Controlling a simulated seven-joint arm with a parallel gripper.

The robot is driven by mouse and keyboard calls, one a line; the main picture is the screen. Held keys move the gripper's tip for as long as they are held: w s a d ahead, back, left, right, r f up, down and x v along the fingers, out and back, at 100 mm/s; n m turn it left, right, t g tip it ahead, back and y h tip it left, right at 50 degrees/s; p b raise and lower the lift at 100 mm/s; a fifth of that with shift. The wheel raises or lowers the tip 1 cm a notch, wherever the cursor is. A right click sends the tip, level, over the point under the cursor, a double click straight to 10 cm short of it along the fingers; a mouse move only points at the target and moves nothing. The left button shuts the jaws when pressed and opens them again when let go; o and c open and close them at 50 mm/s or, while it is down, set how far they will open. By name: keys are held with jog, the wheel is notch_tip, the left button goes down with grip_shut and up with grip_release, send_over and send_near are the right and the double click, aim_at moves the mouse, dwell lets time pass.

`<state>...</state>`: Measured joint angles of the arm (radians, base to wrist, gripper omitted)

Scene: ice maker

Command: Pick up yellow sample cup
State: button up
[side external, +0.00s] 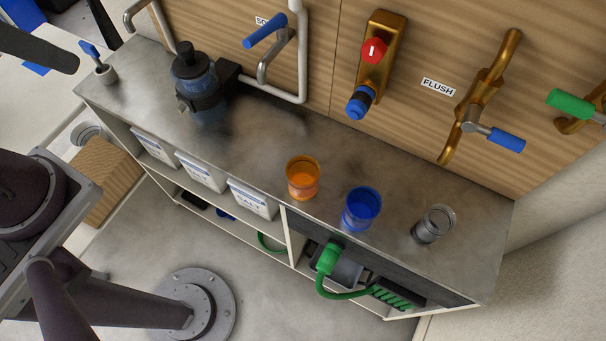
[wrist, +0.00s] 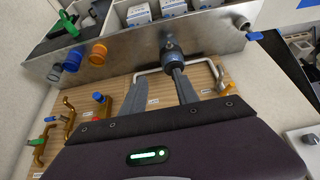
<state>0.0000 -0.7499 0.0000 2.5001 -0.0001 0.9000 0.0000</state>
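The sample cup closest to yellow is an orange, see-through cup (side external: 302,178). It stands upright on the metal counter (side external: 265,135), left of a blue cup (side external: 361,209); it also shows at the upper left of the wrist view (wrist: 98,54). The fingers are clear of the cups.
A clear grey cup (side external: 434,224) stands to the right. A black and blue canister (side external: 194,78) stands at the counter's left. Pipes and valves, including a bronze one (side external: 376,62), jut from the wooden wall. White bins (side external: 252,199) sit below the counter's front edge.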

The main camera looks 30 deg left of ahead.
jog(key=o, duration=1)
jog(key=shift+c, duration=0.2)
